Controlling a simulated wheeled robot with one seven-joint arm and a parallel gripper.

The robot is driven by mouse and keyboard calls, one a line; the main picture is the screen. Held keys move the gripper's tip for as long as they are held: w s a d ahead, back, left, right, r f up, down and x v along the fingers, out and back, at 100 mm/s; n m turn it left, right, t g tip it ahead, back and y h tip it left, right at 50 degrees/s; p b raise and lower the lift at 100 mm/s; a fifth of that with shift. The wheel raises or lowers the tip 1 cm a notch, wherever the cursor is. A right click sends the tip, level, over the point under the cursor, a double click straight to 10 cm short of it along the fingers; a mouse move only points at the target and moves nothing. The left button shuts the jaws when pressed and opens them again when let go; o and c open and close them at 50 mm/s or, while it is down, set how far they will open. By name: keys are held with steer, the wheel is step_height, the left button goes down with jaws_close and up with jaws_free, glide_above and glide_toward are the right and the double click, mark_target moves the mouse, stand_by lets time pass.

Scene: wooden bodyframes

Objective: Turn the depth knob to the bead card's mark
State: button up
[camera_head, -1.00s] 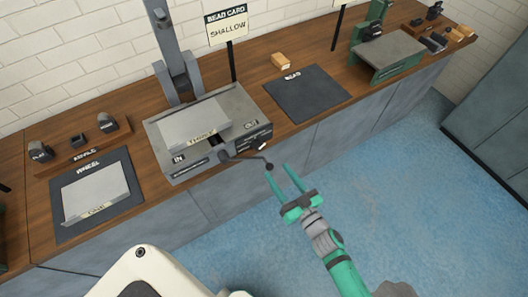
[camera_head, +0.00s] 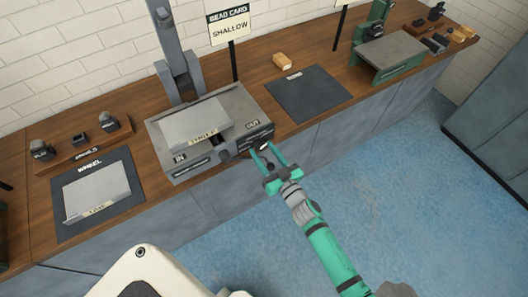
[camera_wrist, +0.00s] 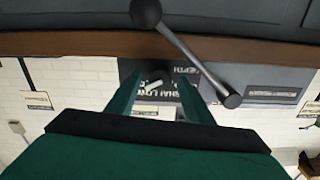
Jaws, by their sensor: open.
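The bead card (camera_head: 228,25) on its post reads SHALLOW. The grey machine (camera_head: 165,140) stands on the bench below it. The small depth knob (camera_wrist: 153,84), with a pale pointer, is on a dark front panel (camera_wrist: 170,132) lettered DEPTH and SHALLOW, upside down in the wrist view. My gripper (camera_head: 265,148) is open at the right of the machine's front; it also shows in the wrist view (camera_wrist: 161,82). The knob appears between its fingers there, with no clear contact. I cannot tell exactly which mark the pointer faces.
A dark crank (camera_wrist: 190,55) with a ball end crosses close by my right finger in the wrist view. A sheet (camera_head: 195,122) lies on the machine. Blue floor in front is clear.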

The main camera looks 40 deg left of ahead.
steer(key=shift+c, duration=0.6)
steer(key=c, duration=0.9)
steer(key=shift+w, duration=0.1)
steer(key=n, duration=0.6)
steer(key=shift+n, duration=0.3)
steer(key=n, duration=0.4)
steer(key=shift+d, duration=0.1)
steer(key=shift+n, duration=0.6)
